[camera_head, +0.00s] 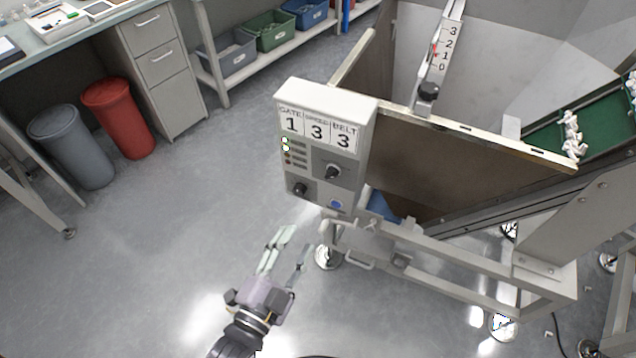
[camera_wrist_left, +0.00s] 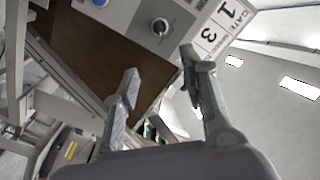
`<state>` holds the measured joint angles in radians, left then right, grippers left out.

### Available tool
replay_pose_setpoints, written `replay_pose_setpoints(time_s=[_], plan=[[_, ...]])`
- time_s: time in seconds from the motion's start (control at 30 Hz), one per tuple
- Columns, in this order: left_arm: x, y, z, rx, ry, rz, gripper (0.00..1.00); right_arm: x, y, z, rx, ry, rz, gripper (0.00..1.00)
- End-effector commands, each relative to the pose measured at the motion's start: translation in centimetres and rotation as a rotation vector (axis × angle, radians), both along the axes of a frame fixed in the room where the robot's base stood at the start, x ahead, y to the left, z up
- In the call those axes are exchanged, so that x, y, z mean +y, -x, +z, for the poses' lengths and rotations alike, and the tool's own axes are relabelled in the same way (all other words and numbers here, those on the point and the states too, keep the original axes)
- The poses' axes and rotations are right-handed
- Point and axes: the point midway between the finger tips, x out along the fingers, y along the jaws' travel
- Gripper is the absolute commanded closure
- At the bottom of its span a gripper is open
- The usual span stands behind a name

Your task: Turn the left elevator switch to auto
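A pale control box (camera_head: 322,125) stands on the machine frame, with display numbers 1, 3 and 3 on top. Its front has a dark knob (camera_head: 333,171) on a grey plate, a second dark knob (camera_head: 299,189) lower left and a blue button (camera_head: 336,204). I cannot read which knob is the elevator switch. My left gripper (camera_head: 294,243) is open and empty, below and in front of the box, apart from it. In the left wrist view one knob (camera_wrist_left: 160,27) and the blue button (camera_wrist_left: 100,2) show beyond the open fingers (camera_wrist_left: 159,66). My right gripper is not in view.
A brown-sided hopper (camera_head: 450,165) with a 0–3 scale (camera_head: 443,50) stands behind the box. A green belt (camera_head: 600,135) carries white parts at right. Frame rails (camera_head: 460,265) run below right. Grey (camera_head: 72,145) and red (camera_head: 118,118) bins stand left; floor between is clear.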

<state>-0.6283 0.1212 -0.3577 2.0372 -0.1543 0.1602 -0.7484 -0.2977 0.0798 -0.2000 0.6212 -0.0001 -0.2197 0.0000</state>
Motion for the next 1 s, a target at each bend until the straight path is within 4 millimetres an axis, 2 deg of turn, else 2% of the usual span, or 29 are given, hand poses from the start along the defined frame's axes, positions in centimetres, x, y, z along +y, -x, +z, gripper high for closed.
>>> replay_pose_setpoints(time_s=[0.17,0.7,0.83,1.0], plan=[[-0.7,-1.9,0.4,-0.008,0.001,0.001,0.6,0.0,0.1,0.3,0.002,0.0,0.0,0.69],[-5.1,-12.6,0.3,-0.004,0.002,0.0,0.6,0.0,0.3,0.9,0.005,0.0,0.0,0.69],[-5.8,-14.4,0.2,-0.002,0.002,0.0,0.6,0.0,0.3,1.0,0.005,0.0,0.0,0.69],[-6.3,-15.7,0.2,-0.002,0.002,0.001,0.6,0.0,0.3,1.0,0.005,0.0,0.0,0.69]])
